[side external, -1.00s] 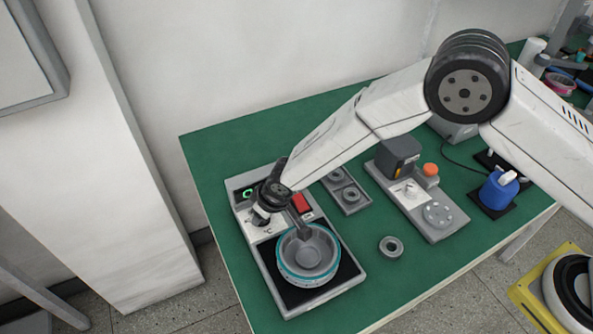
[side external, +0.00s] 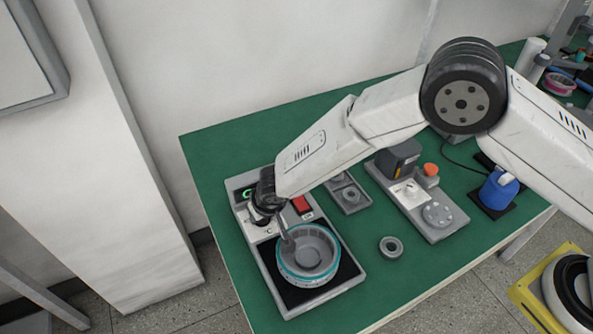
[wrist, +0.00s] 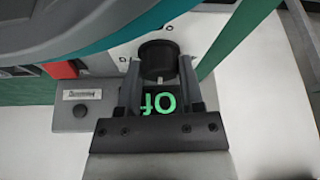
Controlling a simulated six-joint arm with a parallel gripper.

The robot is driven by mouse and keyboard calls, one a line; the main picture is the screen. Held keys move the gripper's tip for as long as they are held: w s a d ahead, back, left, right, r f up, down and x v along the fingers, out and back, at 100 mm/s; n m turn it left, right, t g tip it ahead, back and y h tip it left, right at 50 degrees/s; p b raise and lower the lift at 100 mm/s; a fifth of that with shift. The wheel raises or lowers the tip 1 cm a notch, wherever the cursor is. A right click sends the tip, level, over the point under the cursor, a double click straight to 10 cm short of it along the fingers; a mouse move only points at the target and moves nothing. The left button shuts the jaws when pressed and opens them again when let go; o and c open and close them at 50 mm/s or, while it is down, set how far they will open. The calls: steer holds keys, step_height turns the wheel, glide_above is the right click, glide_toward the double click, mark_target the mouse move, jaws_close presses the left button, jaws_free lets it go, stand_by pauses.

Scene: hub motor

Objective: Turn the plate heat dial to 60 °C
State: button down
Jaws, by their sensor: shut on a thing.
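The plate heat dial is a black round knob (wrist: 158,52) with a pale pointer mark, in the upper middle of the wrist view. My gripper (wrist: 160,70) has one finger on each side of the knob and is shut on it. In the side view my gripper (side external: 264,214) is over the control panel and mostly hides the dial. The green display (side external: 246,193) is lit at the panel's far left. In the wrist view the display (wrist: 157,103) appears upside down and partly covered, so I cannot read it surely.
A grey hub part with a teal rim (side external: 308,268) sits on the black plate beside the panel, close to my wrist. A red switch (side external: 302,205) is to the dial's right. A grey ring (side external: 391,246) lies on the green table. A grey tray (side external: 350,199) stands behind.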

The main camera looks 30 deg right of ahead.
steer(key=shift+s+f+m, duration=0.1)
steer(key=shift+m, duration=0.2)
steer(key=shift+c, duration=1.1)
jaws_free()
steer(key=shift+s+r, duration=0.15)
steer(key=shift+r, duration=0.6)
steer(key=v, duration=0.6)
steer(key=shift+s+r, duration=0.2)
